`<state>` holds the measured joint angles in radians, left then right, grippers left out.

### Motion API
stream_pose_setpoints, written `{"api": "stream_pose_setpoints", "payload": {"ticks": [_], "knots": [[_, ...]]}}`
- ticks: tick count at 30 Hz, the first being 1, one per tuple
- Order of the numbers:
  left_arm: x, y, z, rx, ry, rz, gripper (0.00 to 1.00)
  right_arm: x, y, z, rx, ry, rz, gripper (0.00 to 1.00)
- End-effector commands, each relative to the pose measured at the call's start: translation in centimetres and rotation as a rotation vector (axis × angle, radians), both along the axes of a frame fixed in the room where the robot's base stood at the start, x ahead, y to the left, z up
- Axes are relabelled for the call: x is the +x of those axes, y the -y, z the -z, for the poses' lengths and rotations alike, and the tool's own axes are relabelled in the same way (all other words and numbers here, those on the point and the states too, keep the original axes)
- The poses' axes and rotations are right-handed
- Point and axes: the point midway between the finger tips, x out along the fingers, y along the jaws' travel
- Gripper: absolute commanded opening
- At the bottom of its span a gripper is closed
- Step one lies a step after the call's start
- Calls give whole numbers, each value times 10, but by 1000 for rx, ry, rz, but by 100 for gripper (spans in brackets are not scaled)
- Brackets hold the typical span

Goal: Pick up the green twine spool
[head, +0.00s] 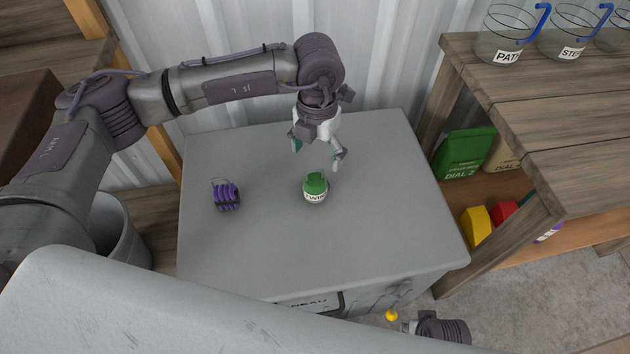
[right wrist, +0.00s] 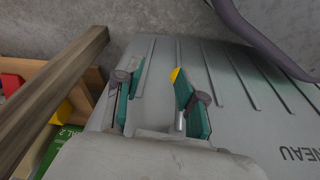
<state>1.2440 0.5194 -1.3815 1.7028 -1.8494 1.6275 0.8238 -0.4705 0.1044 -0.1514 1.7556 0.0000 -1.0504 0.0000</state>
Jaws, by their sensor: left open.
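The green twine spool (head: 315,187) stands on the grey top in the head view, with a white label partly reading "TWIN". My left gripper (head: 317,157) points down just above and behind it. Its fingers are spread, apart from the spool, with nothing between them. My right gripper (head: 402,323) shows only in part, low beyond the front edge of the grey top. In the right wrist view my right gripper (right wrist: 155,100) has its fingers apart and empty, with a small yellow piece (right wrist: 176,75) by one fingertip. The spool does not show there.
The grey top (head: 260,250) also holds a purple coiled item (head: 227,197) left of the spool. A wooden shelf (head: 540,110) at right carries clear jugs (head: 505,45), with green, yellow and red goods below. A grey bin (head: 122,235) stands at left. The top is otherwise clear.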

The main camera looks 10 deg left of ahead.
Motion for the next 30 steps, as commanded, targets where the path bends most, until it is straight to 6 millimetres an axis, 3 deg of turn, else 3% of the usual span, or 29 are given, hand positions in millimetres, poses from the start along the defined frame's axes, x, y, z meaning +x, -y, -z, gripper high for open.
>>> {"api": "stream_pose_setpoints", "payload": {"ticks": [9,30], "knots": [[-1,-1,61,4,-4,0,84,6,0,-20,1,13,2,40],[3,-5,132,1,-2,4,84,11,0,-55,2,29,5,40]]}}
